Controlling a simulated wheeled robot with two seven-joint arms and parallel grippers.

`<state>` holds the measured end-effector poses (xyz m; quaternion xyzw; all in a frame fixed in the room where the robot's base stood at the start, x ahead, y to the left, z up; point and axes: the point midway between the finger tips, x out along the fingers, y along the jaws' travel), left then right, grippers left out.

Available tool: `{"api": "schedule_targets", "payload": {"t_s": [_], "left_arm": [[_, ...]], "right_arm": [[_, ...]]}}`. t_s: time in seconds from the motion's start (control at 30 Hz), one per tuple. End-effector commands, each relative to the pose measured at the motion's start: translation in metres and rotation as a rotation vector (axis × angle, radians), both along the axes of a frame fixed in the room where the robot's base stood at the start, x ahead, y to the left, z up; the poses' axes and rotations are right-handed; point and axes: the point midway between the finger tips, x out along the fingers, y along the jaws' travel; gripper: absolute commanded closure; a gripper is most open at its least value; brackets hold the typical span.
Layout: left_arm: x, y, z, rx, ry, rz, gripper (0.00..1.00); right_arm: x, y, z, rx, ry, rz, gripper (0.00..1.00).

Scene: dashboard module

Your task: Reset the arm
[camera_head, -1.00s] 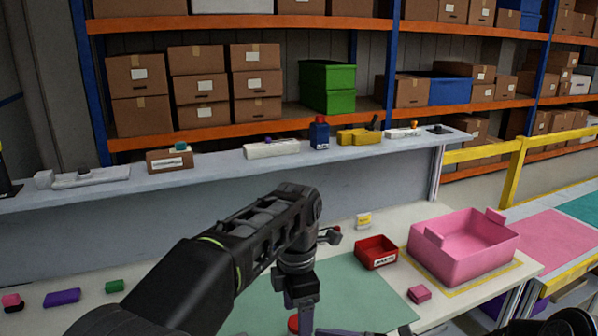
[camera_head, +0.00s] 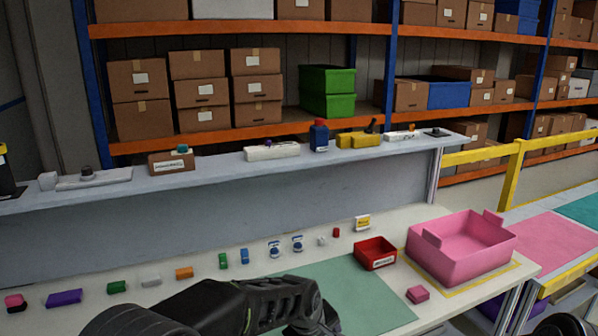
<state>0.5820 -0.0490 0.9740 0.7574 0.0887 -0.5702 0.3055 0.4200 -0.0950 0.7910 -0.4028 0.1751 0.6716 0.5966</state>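My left arm (camera_head: 240,305) comes in from the bottom left and lies low over the front of the table. Its gripper fingers are not visible; they are below the bottom edge of the view. A dark rounded part of my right arm (camera_head: 565,325) shows at the bottom right corner. My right gripper is out of view. The green mat (camera_head: 355,285) lies on the table (camera_head: 225,285), partly covered by my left arm. Nothing is seen held.
A row of small coloured blocks, including an orange block (camera_head: 184,273), lines the table's back. A red bin (camera_head: 376,253), a pink bin (camera_head: 462,260) and a pink block (camera_head: 418,294) sit at right. A grey ledge (camera_head: 225,165) with several parts runs behind.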

Motion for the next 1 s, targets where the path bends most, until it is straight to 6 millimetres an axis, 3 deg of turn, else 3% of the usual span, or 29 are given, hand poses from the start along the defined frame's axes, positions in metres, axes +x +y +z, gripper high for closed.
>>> {"api": "schedule_targets", "payload": {"t_s": [0.03,0.1,0.17,0.2,0.3,0.4,0.5,0.6,0.77,1.0], "left_arm": [[-0.013,0.013,-0.049,0.035,-0.017,-0.121,0.24],[-0.035,0.027,-0.102,0.073,-0.061,-0.287,0.24],[-0.059,0.042,-0.142,0.1,-0.086,-0.403,0.24],[-0.08,0.052,-0.167,0.113,-0.095,-0.467,0.24],[-0.14,0.076,-0.218,0.126,-0.092,-0.586,0.24],[-0.207,0.094,-0.252,0.098,-0.044,-0.627,0.24],[-0.268,0.105,-0.27,0.035,0.051,-0.581,0.24],[-0.307,0.111,-0.279,-0.026,0.144,-0.521,0.24],[-0.313,0.123,-0.287,-0.048,0.178,-0.451,0.24],[-0.312,0.124,-0.288,-0.047,0.178,-0.446,0.24]], "right_arm": [[-0.023,-0.008,-0.027,-0.108,-0.04,0.104,0.22],[-0.045,-0.021,-0.055,-0.242,-0.124,0.253,0.22],[-0.059,-0.029,-0.071,-0.329,-0.205,0.377,0.22],[-0.066,-0.031,-0.079,-0.373,-0.26,0.457,0.22],[-0.083,-0.027,-0.092,-0.442,-0.402,0.639,0.22],[-0.102,-0.012,-0.098,-0.452,-0.523,0.783,0.22],[-0.126,0.004,-0.099,-0.417,-0.571,0.874,0.22],[-0.147,0.014,-0.102,-0.38,-0.56,0.919,0.22],[-0.151,0.018,-0.104,-0.372,-0.557,0.933,0.22],[-0.15,0.018,-0.104,-0.374,-0.557,0.932,0.22]]}}
